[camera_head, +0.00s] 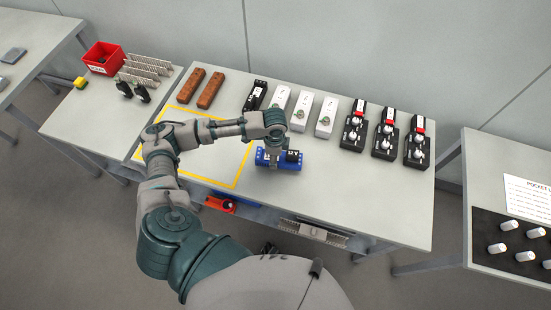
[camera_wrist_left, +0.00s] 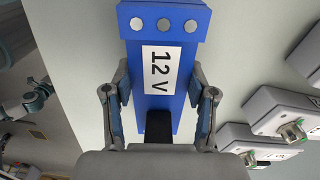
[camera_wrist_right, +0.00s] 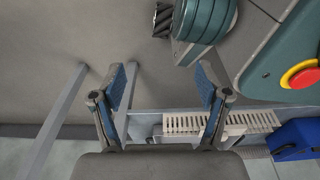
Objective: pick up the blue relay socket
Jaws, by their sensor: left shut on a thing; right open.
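The blue relay socket (camera_head: 268,161) is on or just above the front part of the middle table, beside the yellow outline's right side. In the left wrist view the blue socket (camera_wrist_left: 164,72) has a "12 V" label and three round silver screws. My left gripper (camera_head: 275,146) reaches it from above; in its wrist view the fingers (camera_wrist_left: 162,100) close on both sides of the blue body. A black part shows on the socket's right in the head view. I cannot tell whether the socket is lifted. My right gripper (camera_wrist_right: 163,84) is open and empty, away from the socket.
Several white modules (camera_head: 302,109) and black-and-red units (camera_head: 386,137) line the table's back. Brown blocks (camera_head: 211,89) stand at back left, behind the yellow outline (camera_head: 241,170). A red bin (camera_head: 103,60) is on the left table. Clear tabletop lies right of the socket.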

